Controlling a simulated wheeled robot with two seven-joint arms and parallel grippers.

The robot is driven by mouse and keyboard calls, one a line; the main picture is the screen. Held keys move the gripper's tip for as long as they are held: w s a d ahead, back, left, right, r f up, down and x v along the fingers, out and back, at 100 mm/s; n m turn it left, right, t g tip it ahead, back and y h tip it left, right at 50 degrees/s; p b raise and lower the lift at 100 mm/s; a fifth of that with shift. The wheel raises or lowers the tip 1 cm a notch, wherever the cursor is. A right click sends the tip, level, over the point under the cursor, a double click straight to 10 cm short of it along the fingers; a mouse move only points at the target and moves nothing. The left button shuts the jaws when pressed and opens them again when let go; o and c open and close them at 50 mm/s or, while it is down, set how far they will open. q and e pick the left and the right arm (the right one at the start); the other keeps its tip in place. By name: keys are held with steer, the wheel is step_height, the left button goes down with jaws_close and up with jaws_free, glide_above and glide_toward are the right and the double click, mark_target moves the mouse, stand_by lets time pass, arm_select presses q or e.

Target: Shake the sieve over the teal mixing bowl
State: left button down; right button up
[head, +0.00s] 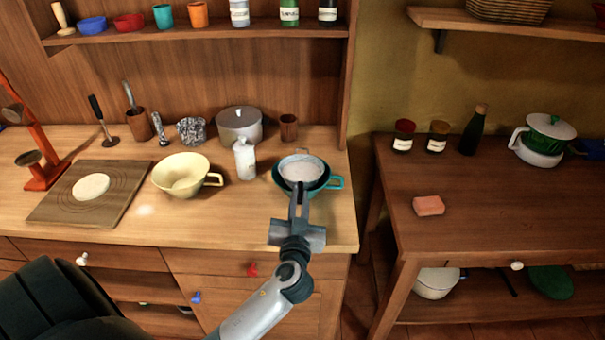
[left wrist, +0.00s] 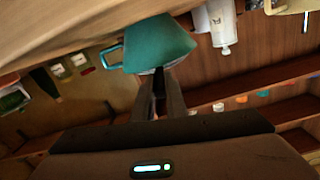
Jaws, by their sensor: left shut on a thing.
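The sieve (head: 301,168) is a round, pale-meshed sieve with a light grey rim, with pale contents or mesh inside. It is over the teal mixing bowl (head: 336,183), which stands near the front right of the left counter with its handle to the right. The bowl also shows in the left wrist view (left wrist: 160,45), where it hides most of the sieve. My left gripper (head: 299,198) is shut on the sieve's handle at the front side of the bowl; its fingers also show in the left wrist view (left wrist: 160,95). I cannot tell the gap between sieve and bowl. My right gripper is out of view.
A cream jug-like bowl (head: 181,174), a white bottle (head: 244,159), and a grey pot (head: 239,125) stand left of the teal bowl. A board (head: 120,185) with dough lies farther left. The counter's right edge is close. A second table (head: 480,220) stands right, across a gap.

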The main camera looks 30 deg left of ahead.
arm_select(q)
steer(key=shift+r+p, duration=0.65)
steer(key=shift+r, duration=0.85)
steer(key=shift+s+d+r+p, duration=0.1)
steer(key=shift+s+r+p, duration=0.05)
steer(key=shift+r+p, duration=1.05)
steer(key=shift+d+r, duration=0.1)
steer(key=shift+d+b, duration=0.15)
steer(key=shift+b, duration=0.2)
steer(key=shift+w+d, duration=0.4)
